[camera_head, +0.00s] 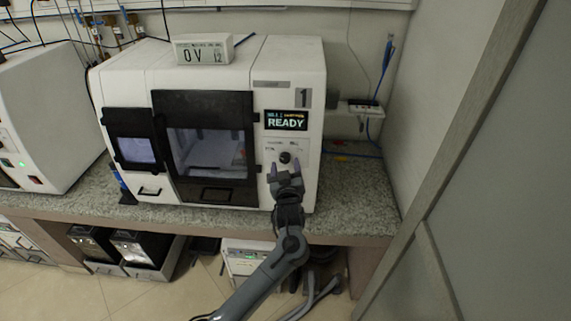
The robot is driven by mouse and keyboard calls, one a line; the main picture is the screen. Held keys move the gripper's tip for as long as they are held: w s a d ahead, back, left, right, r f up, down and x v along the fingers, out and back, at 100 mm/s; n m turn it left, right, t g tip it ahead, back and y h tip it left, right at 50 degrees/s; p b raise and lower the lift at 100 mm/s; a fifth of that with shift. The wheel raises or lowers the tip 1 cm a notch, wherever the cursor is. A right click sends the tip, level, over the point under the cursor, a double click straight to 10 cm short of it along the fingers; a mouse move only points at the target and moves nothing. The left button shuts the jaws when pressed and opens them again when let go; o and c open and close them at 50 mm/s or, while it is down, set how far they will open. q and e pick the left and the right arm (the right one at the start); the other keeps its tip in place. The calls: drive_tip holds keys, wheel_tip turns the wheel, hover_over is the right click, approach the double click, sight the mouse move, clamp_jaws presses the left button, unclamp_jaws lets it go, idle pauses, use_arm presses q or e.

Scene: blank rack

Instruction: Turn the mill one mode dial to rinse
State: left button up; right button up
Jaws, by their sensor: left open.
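The mill marked 1 (296,60) is a white machine standing on the speckled counter. Its screen (286,120) reads READY. The mode dial (285,157) is a small black knob on the panel below the screen. The dial's labels are too small to read. The gripper hides the lower part of the panel. My right gripper is not in view.
A small display box (203,50) sits on top of the mill. Another white machine (45,115) stands to the left. The counter (355,195) right of the mill is mostly clear, with a grey wall beyond. Black bins (140,245) stand under the counter.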

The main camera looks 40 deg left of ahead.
use_arm(q)
drive_tip(key=shift+x, duration=1.05)
drive_tip(key=shift+c, duration=0.3)
drive_tip(key=c, duration=1)
